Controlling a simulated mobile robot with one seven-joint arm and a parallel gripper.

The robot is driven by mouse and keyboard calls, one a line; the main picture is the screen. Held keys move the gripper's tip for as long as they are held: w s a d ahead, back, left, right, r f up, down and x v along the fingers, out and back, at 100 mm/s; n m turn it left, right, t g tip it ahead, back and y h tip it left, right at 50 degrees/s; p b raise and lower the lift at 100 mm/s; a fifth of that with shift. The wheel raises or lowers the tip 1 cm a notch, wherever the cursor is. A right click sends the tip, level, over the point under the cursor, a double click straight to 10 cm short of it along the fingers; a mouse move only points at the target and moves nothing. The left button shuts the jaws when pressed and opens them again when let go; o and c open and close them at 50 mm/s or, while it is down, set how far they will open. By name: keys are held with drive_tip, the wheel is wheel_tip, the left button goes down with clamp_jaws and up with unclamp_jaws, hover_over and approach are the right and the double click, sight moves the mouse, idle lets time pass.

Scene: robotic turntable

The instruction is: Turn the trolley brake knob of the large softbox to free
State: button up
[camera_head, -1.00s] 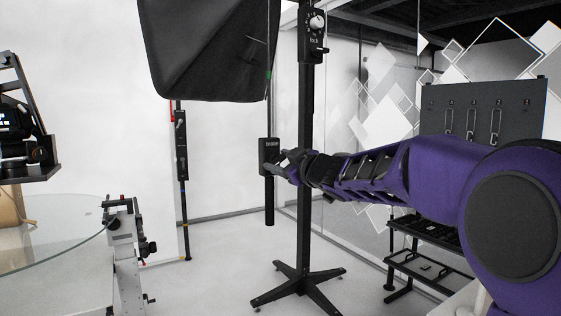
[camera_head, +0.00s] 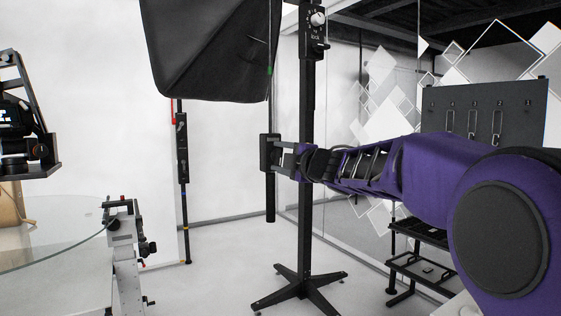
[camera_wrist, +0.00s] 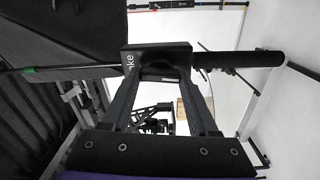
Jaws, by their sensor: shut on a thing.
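The large softbox (camera_head: 210,45) hangs dark at the top of the head view. Below it, the black brake box (camera_head: 266,153) sits on a dark vertical tube. In the wrist view the box (camera_wrist: 183,52) carries partly readable lettering ending in "ake". A dark round knob (camera_wrist: 160,71) on its face lies between my fingertips. My gripper (camera_head: 281,157) reaches the box from the right. In the wrist view my gripper (camera_wrist: 161,78) is shut on the knob, one finger on each side. The knob's marking and exact angle cannot be read, and the head view hides the knob.
A black stand (camera_head: 305,200) with a spread foot rises just behind my wrist, bearing a "lock" dial (camera_head: 317,19) above. A glass turntable (camera_head: 50,235) and its clamp are at left. A rack (camera_head: 425,260) stands at right. The floor between is clear.

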drive_tip(key=shift+n, duration=0.7)
drive_tip(key=o, duration=1.4)
drive_tip(key=shift+s, duration=0.15)
